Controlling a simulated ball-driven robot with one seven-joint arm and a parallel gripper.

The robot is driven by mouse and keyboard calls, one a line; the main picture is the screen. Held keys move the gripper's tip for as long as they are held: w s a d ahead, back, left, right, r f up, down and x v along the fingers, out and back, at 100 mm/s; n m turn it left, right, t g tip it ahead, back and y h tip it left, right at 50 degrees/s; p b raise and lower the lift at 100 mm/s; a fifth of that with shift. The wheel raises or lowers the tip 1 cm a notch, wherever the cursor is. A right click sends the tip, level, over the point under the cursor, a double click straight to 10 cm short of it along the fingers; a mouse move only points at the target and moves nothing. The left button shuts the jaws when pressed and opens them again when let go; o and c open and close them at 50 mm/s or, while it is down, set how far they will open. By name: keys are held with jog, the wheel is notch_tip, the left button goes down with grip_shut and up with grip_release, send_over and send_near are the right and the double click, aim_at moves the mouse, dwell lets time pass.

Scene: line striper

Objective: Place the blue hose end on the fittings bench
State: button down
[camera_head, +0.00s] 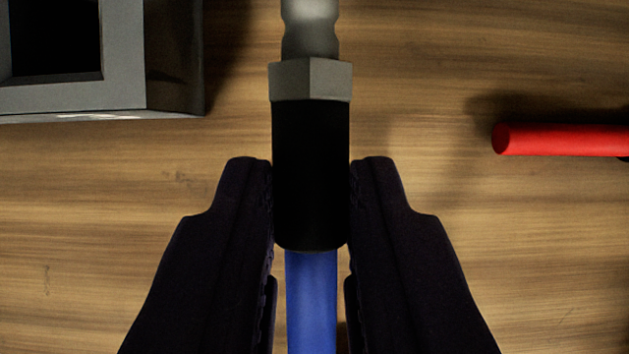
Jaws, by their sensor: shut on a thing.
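The blue hose end (311,170) is in the middle of the head camera view. It has a silver nipple and hex nut at the top, a black sleeve, and blue hose running down out of the bottom of the picture. My gripper (312,190) is shut on the black sleeve, with one dark finger on each side. A wooden surface (90,230) lies below and fills the background. I cannot tell whether it is the fittings bench, or whether the hose end touches it.
A grey block or box with a dark square opening (128,85) stands at the upper left. A red rod-like thing (560,139) lies at the right and runs out of the picture. The wood between them and at the lower left and lower right is clear.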

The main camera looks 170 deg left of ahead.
aim_at(311, 212)
jog(key=shift+f+b, duration=0.6)
jog(key=shift+f, duration=1.65)
jog(key=shift+f, duration=0.1)
jog(key=c, duration=1)
grip_release()
